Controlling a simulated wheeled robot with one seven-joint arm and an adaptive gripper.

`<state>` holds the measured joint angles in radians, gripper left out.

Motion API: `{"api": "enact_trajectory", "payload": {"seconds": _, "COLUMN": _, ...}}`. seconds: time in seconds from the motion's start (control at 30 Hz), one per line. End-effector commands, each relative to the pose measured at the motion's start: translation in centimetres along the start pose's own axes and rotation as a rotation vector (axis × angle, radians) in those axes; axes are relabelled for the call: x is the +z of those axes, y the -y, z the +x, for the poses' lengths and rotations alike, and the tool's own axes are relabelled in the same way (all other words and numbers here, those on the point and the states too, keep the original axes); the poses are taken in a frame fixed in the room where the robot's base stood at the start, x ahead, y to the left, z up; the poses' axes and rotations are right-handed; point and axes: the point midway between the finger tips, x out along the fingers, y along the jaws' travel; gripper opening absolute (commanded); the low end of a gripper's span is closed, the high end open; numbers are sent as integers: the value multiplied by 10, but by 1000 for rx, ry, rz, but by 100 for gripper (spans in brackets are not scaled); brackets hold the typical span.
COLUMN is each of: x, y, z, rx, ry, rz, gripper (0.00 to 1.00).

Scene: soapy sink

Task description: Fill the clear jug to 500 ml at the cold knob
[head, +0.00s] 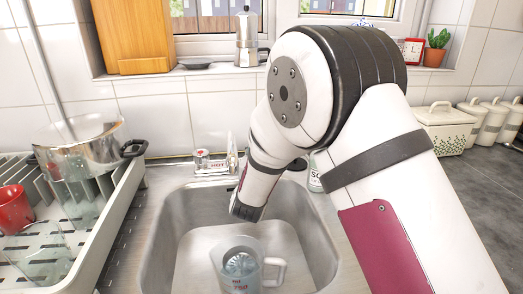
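The clear jug (229,284) stands in the sink basin (190,256) near the bottom edge of the view, its pale handle to the right. Red marks, seemingly 750, show on its side, and a round grey grating shows through it. I cannot make out a water level. A knob with a red top (201,153) and a HOT label (217,164) stand on the sink's back rim, beside metal tap parts (232,148). I see no cold knob; my arm covers the rim to the right. My forearm slopes down over the basin; no gripper fingers show.
A white dish rack (108,226) on the left holds a steel pot (80,143), a red mug (11,207) and clear glassware. A bottle (314,180) is partly hidden behind my arm. A moka pot (247,38) stands on the sill. White canisters (471,118) line the right counter.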

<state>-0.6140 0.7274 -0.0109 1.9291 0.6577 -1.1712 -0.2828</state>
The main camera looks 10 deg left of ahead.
Motion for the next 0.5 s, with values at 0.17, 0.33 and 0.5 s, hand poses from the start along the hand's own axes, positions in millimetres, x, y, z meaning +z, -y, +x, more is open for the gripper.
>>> {"api": "enact_trajectory", "payload": {"seconds": 0.17, "x": -2, "y": 0, "z": 1, "rx": 6, "ry": -4, "rz": 0, "gripper": 11}}
{"api": "enact_trajectory", "payload": {"seconds": 0.33, "x": -2, "y": 0, "z": 1, "rx": 5, "ry": -4, "rz": 0, "gripper": 43}}
{"api": "enact_trajectory", "payload": {"seconds": 0.5, "x": -1, "y": 0, "z": 0, "rx": 5, "ry": -3, "rz": 0, "gripper": 60}}
